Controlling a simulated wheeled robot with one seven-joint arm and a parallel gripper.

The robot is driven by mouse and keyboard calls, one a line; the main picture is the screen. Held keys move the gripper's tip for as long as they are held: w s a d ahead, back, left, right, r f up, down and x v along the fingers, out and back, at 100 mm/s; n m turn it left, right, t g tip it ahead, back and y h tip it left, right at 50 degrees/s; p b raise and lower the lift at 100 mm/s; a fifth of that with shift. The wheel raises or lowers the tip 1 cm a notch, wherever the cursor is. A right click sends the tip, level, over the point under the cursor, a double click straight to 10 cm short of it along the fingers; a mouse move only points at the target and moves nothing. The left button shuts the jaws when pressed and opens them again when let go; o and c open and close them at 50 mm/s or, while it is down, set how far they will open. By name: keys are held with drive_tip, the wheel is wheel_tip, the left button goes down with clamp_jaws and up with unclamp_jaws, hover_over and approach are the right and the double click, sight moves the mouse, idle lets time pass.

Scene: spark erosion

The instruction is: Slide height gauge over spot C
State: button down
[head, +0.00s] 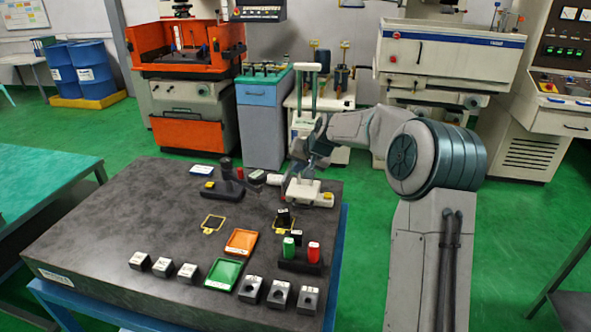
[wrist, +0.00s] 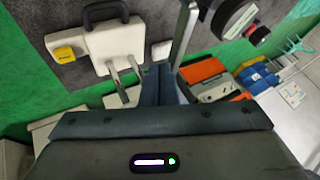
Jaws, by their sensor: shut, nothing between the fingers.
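The height gauge (head: 311,194) appears to be the white instrument with a yellow label, upright at the back right of the dark surface plate (head: 110,235). In the wrist view its white base (wrist: 112,45) carries a black handle and two silver rods. My gripper (head: 300,164) is at the gauge, in front of its upright part. In the wrist view the shut, empty fingers (wrist: 158,85) are just right of the rods; I cannot tell whether they touch. Yellow-outlined spots lie at left (head: 213,222) and right (head: 284,217); their letters are unreadable, so I cannot tell which is C.
A black stand (head: 228,187) with a dial is left of the gauge. A holder with green and red cylinders (head: 300,263), orange (head: 242,241) and green (head: 223,273) trays and several small blocks (head: 187,272) occupy the front. The plate's left part is clear.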

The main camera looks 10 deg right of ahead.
drive_tip(key=s+d+r+b, duration=0.3)
drive_tip(key=s+d+r, duration=0.3)
drive_tip(key=s+r, duration=0.15)
drive_tip(key=s+f+n+g+h, duration=0.1)
drive_tip(key=s+f, duration=0.1)
drive_tip(key=s, duration=1)
drive_tip(key=s+a+f+n+g+h, duration=0.1)
drive_tip(key=s+f, duration=0.2)
drive_tip(key=s, duration=0.9)
drive_tip(key=s+a+f+g+h, duration=0.1)
drive_tip(key=s+f, duration=0.2)
drive_tip(key=s, duration=0.9)
drive_tip(key=shift+s+a+n+h, duration=0.2)
drive_tip(key=shift+s+n+h, duration=0.15)
drive_tip(key=shift+n+h, duration=0.05)
